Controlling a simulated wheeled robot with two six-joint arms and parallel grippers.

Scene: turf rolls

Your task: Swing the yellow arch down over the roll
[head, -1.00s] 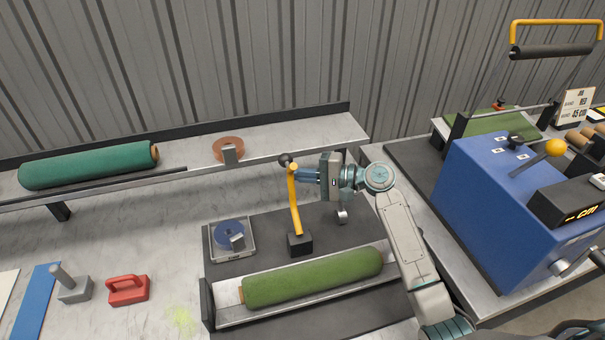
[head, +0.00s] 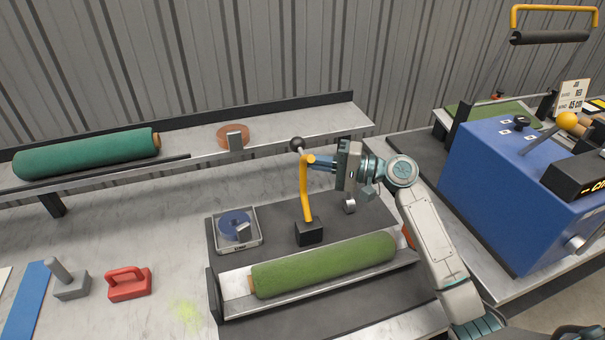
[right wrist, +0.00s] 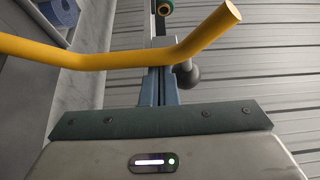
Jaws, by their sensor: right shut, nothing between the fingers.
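The yellow arch (head: 305,190) stands upright from a black block (head: 309,232) behind the green roll, with a dark ball knob (head: 297,144) at its top. In the right wrist view the arch (right wrist: 90,55) is a bent bar crossing in front of my fingers. The green turf roll (head: 325,265) lies in a metal trough, uncovered. My right gripper (head: 312,163) is shut and empty at the upper part of the arch; its fingertips (right wrist: 158,72) are close to the bar, and I cannot tell if they touch. My left gripper is not in view.
A shelf behind holds a darker green roll (head: 88,155) and a brown tape ring (head: 232,135). A tray (head: 259,240) with a blue disc sits left of the block. A red-handled tool (head: 129,284) stands left. A blue machine (head: 505,190) stands right.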

